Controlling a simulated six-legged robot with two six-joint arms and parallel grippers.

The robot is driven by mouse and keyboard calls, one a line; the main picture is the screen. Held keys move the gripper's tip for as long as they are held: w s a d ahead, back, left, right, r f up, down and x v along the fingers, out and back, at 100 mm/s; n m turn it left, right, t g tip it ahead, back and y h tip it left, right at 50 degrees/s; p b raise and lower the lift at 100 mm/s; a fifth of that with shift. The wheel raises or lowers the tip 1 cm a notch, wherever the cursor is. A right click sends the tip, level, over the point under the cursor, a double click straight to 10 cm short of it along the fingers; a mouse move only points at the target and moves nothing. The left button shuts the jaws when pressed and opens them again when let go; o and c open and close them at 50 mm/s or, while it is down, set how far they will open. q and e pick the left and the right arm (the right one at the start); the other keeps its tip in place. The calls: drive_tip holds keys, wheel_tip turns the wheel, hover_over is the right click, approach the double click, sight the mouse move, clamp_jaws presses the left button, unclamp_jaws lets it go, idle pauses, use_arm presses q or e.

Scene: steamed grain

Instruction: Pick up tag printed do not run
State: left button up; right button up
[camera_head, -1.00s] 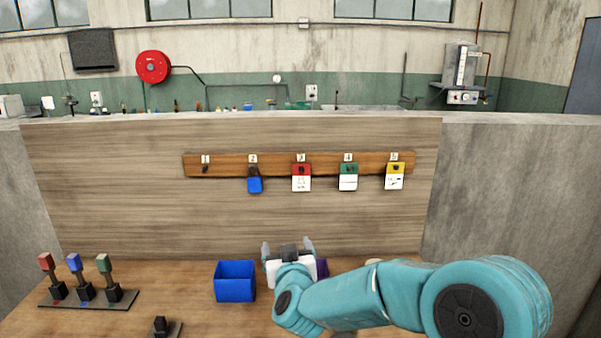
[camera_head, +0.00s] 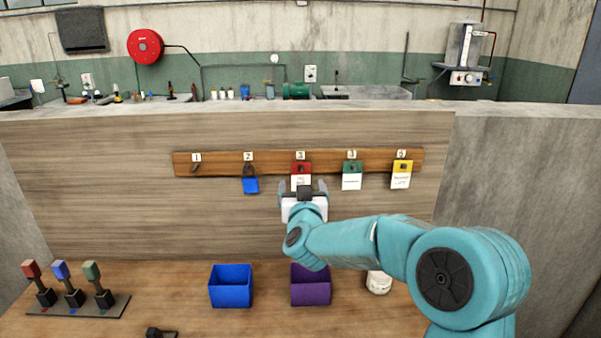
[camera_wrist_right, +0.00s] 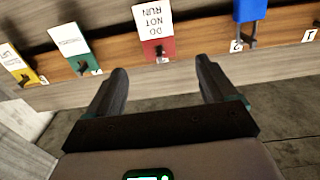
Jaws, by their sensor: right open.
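The tag printed DO NOT RUN (camera_wrist_right: 154,25) is white with a red top part and hangs on the hook numbered 3. In the head view the red and white tag (camera_head: 301,170) hangs at the middle of the wooden rail (camera_head: 225,161); its lower part is close to my gripper in the picture. My right gripper (camera_head: 303,186) is open and empty, just below this tag. In the right wrist view my gripper's two fingers (camera_wrist_right: 160,78) stand apart, with the tag ahead between them. My left gripper is not in view.
A blue padlock (camera_head: 251,185) hangs on hook 2, a green tag (camera_head: 352,176) on hook 4 and a yellow tag (camera_head: 402,174) on hook 5. Hook 1 is empty. A blue bin (camera_head: 231,287), a purple bin (camera_head: 311,286) and levers (camera_head: 73,298) stand on the table.

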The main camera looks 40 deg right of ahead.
sight(302, 172)
drive_tip(key=p+x, duration=0.3)
drive_tip(key=x, duration=0.4)
drive_tip(key=shift+w+d, duration=0.25)
drive_tip(key=shift+d, duration=0.1)
drive_tip(key=shift+r, duration=0.1)
drive_tip(key=c, duration=1.1)
